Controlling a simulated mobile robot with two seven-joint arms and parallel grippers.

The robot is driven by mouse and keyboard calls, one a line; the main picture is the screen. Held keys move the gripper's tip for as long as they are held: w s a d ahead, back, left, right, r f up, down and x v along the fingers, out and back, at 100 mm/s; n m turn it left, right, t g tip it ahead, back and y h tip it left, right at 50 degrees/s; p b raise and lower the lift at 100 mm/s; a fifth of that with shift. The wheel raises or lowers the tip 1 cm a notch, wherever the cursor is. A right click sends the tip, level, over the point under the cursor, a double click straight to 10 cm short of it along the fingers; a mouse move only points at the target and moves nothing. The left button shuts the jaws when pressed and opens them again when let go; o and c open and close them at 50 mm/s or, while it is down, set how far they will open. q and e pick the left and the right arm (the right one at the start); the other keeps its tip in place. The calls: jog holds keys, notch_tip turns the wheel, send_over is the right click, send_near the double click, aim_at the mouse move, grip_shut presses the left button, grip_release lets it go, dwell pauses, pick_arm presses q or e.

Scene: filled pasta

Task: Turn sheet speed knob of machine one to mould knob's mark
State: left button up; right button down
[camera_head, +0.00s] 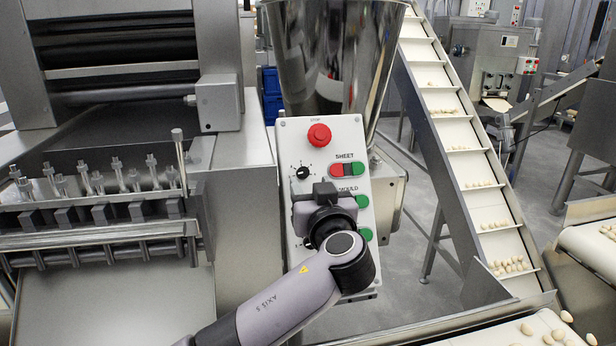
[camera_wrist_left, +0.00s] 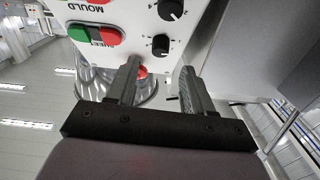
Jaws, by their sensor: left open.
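The control panel (camera_head: 347,134) is white, with SHEET and MOULD labels. The sheet speed knob (camera_head: 302,172) is small and black, left of the red and green SHEET buttons. In the left wrist view, where the panel is upside down, the sheet speed knob (camera_wrist_left: 160,44) and the larger mould knob (camera_wrist_left: 172,9) both show. The mould knob is hidden behind my arm in the head view. My left gripper (camera_head: 325,190) is in front of the panel, right of and below the sheet knob. Its open fingers (camera_wrist_left: 160,65) are empty and apart from the knob. My right gripper is out of view.
A red stop button (camera_head: 319,135) tops the panel; it shows partly behind a finger in the wrist view. A steel hopper (camera_head: 335,60) stands behind the panel. A roller machine (camera_head: 120,70) is at left, and an inclined conveyor (camera_head: 460,150) with dough pieces is at right.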

aim_at(304, 173)
pick_arm(q)
jog(key=shift+x, duration=2.55)
grip_shut()
